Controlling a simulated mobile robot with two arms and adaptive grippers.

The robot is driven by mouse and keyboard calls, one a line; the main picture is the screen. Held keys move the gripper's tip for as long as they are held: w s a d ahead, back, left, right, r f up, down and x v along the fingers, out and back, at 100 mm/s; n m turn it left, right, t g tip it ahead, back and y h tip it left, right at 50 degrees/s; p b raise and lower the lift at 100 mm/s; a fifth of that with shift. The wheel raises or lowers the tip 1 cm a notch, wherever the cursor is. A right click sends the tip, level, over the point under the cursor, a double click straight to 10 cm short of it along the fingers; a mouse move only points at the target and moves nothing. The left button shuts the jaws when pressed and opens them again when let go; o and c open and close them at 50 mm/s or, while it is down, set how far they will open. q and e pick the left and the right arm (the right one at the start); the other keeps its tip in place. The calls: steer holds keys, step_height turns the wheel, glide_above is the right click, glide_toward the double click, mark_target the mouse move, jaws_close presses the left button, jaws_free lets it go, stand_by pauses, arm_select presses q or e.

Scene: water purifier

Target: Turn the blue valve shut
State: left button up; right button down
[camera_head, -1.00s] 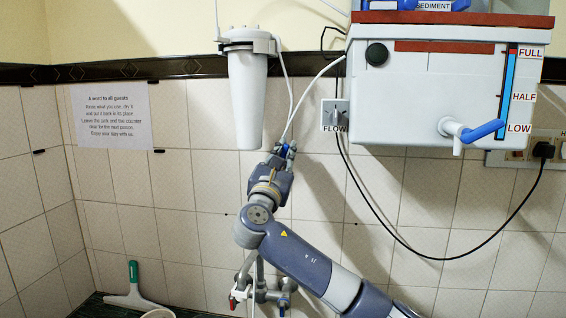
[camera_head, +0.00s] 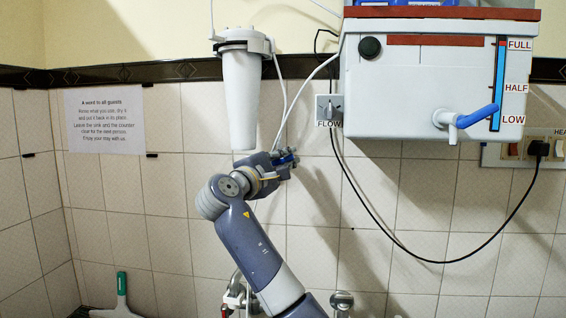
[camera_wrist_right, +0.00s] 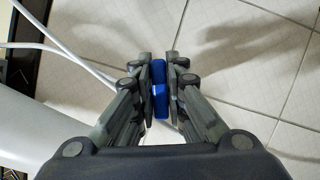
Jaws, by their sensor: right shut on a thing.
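The blue valve (camera_wrist_right: 160,88) shows in the right wrist view as a small blue piece between the fingertips. My right gripper (camera_wrist_right: 159,78) is shut on it, with one finger on each side. In the head view the right gripper (camera_head: 287,160) is in front of the tiled wall, just below and right of the white filter cylinder (camera_head: 241,100). Blue shows at its fingertips there, but the valve's shape and its turn are mostly hidden by the fingers. White tubing (camera_wrist_right: 70,52) runs up to the fingers in the wrist view. My left gripper is not in view.
The white purifier tank (camera_head: 420,90) with a blue-levered tap (camera_head: 478,117) hangs at the right. A black cable (camera_head: 385,235) loops below. Taps (camera_head: 238,295) stand low behind my arm.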

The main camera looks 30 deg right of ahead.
steer(key=shift+f+m+g+y, duration=0.25)
steer(key=shift+f+m+g, duration=0.1)
steer(key=shift+m, duration=0.65)
steer(key=shift+f+m+g+y, duration=0.25)
steer(key=shift+m+g, duration=0.1)
steer(key=shift+m, duration=0.65)
steer(key=c, duration=1.7)
jaws_free()
steer(key=shift+o, duration=0.3)
steer(key=shift+s+r, duration=0.1)
steer(key=shift+s, duration=0.05)
steer(key=v, duration=1.2)
steer(key=shift+d+r, duration=0.1)
